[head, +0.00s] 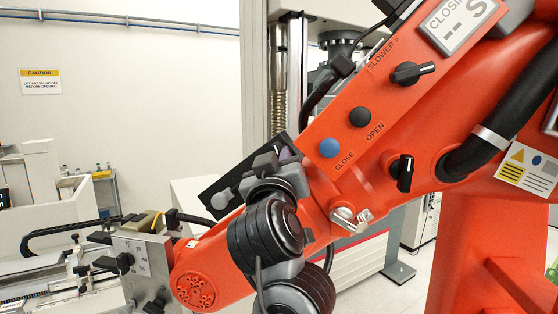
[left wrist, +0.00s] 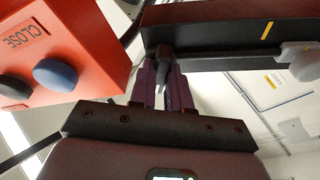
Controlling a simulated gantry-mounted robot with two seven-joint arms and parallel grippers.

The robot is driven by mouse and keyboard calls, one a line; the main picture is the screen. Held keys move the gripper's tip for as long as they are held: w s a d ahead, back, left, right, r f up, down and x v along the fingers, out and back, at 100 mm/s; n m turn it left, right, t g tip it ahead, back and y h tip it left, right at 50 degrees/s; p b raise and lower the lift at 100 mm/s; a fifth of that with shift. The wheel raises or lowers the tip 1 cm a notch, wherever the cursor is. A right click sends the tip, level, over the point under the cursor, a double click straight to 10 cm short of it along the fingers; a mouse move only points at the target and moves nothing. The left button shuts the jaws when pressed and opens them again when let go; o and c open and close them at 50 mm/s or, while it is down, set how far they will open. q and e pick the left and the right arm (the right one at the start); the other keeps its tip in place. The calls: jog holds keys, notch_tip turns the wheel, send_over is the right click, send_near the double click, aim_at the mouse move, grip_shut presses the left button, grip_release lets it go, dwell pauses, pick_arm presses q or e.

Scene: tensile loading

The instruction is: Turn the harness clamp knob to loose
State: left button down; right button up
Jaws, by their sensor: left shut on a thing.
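The harness clamp is a dark bar (head: 224,187) beside the orange machine arm, and it also shows in the left wrist view (left wrist: 230,50). A short yellow line marks its face in the wrist view. My left gripper (head: 285,154) is at the bar's upper right end, mostly hidden by my wrist in the head view. In the left wrist view its purple fingers (left wrist: 163,82) are shut around a small black knob (left wrist: 164,66) under the bar's left end. The knob is partly hidden between the fingers, so I cannot tell its setting. My right gripper is not in view.
A grey rounded knob (head: 222,198) sticks out at the bar's other end. The orange arm (head: 330,190) is close by, with a blue CLOSE button (head: 330,148), a black OPEN button (head: 360,117) and black selector knobs (head: 405,172). A metal control box (head: 145,262) stands at lower left.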

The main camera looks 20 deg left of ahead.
pick_arm(q)
jog(key=shift+n, duration=0.7)
jog(key=c, duration=1.1)
grip_release()
jog(key=shift+s, duration=0.1)
jog(key=shift+b+v, duration=0.65)
jog(key=shift+v, duration=4.65)
